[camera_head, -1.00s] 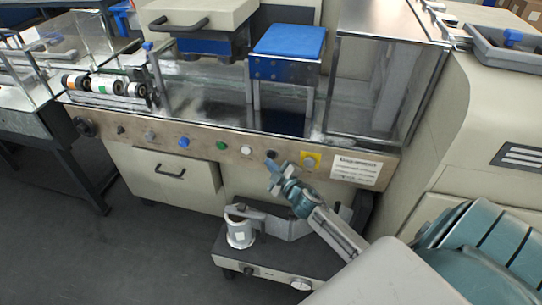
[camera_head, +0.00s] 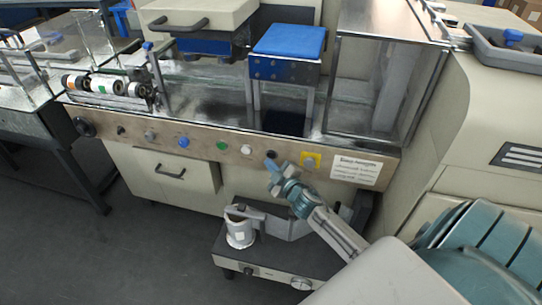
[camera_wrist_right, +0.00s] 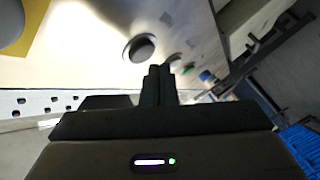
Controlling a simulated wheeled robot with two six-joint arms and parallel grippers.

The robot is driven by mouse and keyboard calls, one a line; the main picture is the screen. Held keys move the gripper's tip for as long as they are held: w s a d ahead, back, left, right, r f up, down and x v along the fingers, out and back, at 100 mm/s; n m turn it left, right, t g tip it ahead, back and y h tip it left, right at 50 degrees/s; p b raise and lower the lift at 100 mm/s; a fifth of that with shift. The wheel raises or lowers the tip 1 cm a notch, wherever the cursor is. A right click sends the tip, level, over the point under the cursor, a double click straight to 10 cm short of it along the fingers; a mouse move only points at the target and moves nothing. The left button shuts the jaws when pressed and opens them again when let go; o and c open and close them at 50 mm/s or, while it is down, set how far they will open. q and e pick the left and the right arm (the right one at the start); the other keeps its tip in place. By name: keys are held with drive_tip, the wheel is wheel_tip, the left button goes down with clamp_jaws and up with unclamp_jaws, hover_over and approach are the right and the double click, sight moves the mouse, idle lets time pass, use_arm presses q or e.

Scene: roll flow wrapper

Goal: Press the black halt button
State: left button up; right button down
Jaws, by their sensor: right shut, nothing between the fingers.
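The black halt button (camera_head: 271,154) sits on the machine's front panel, to the right of a white button. In the right wrist view the black button (camera_wrist_right: 140,47) shows as a dark disc in a pale ring. My right gripper (camera_head: 271,165) is shut and empty, its fingertips close below the black button in the head view. In the right wrist view the shut fingers (camera_wrist_right: 159,72) point at the panel just below and right of the button. I cannot tell whether they touch the panel. My left gripper is not in view.
White (camera_head: 246,150), green (camera_head: 222,146) and blue (camera_head: 183,142) buttons line the panel (camera_head: 200,147) to the left. A yellow plate (camera_head: 311,160) and a white label (camera_head: 356,169) are to the right. A low cart (camera_head: 268,270) stands under the panel.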

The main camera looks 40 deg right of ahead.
idle(0.4)
drive_tip(key=shift+w+d, duration=0.3)
drive_tip(key=shift+d, duration=0.05)
drive_tip(key=shift+w+d, duration=0.3)
idle(0.8)
drive_tip(key=shift+s+a, duration=0.6)
drive_tip(key=shift+a, duration=0.05)
drive_tip(key=shift+s+a, duration=1.6)
drive_tip(key=shift+a, duration=0.3)
